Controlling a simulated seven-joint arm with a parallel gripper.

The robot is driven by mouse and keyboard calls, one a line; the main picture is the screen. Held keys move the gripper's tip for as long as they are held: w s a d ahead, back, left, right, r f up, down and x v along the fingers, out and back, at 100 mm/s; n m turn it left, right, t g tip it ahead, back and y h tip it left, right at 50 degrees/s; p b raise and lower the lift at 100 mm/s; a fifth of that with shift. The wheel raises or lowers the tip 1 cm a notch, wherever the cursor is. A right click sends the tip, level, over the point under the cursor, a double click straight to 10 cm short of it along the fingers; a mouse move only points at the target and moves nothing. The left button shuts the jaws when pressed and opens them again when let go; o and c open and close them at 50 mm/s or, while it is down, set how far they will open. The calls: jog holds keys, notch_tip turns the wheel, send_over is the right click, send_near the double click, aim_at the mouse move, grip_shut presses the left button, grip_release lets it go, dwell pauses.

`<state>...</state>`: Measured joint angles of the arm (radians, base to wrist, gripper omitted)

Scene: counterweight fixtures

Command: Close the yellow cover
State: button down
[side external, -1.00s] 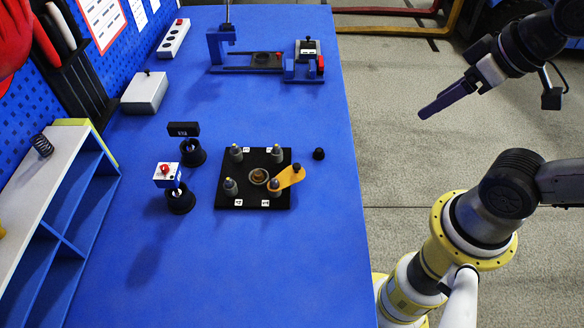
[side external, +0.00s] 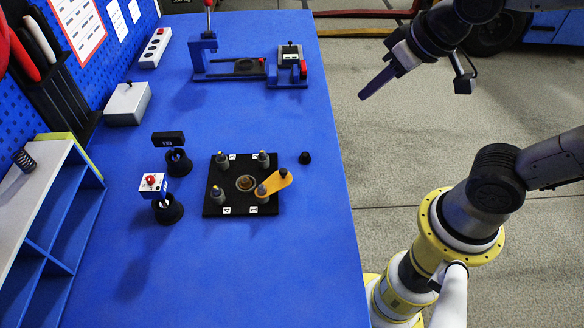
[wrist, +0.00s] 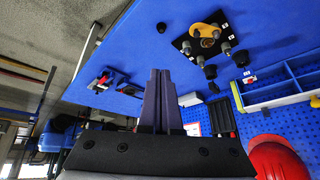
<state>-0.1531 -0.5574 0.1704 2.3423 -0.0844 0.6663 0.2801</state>
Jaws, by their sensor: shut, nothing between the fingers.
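The yellow cover (side external: 274,184) is a flat rounded arm with a dark knob at its outer end. It lies swung out over the right edge of a black square plate (side external: 211,205), its other end at the front-right grey post. The round brass-coloured recess (side external: 245,183) in the plate's middle is uncovered. In the wrist view, the cover (wrist: 201,29) shows at the top, on the plate. My gripper (side external: 362,97) is shut and empty, raised off the table's right side, well apart from the cover. Its fingers (wrist: 158,71) show together in the wrist view.
Several grey posts stand on the plate, with a small black knob (side external: 305,158) to its right. Left of it stand a red-button box (side external: 152,186) and a black display (side external: 168,139) on round bases. Blue fixtures (side external: 287,72) stand at the back. The table's front right is clear.

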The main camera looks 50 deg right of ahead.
jog(key=w+a+f+n+g, duration=0.1)
jog(key=w+a+f+n, duration=0.15)
jog(key=a+f, duration=0.25)
jog(key=g, duration=0.2)
send_over(289, 180)
jog(key=s, duration=0.3)
jog(key=shift+n, duration=0.35)
jog(key=f, duration=1.4)
jog(key=shift+w+d+f, duration=0.15)
jog(key=shift+d, duration=0.15)
jog(key=shift+w+a+f, duration=0.15)
jog(key=shift+w, duration=0.55)
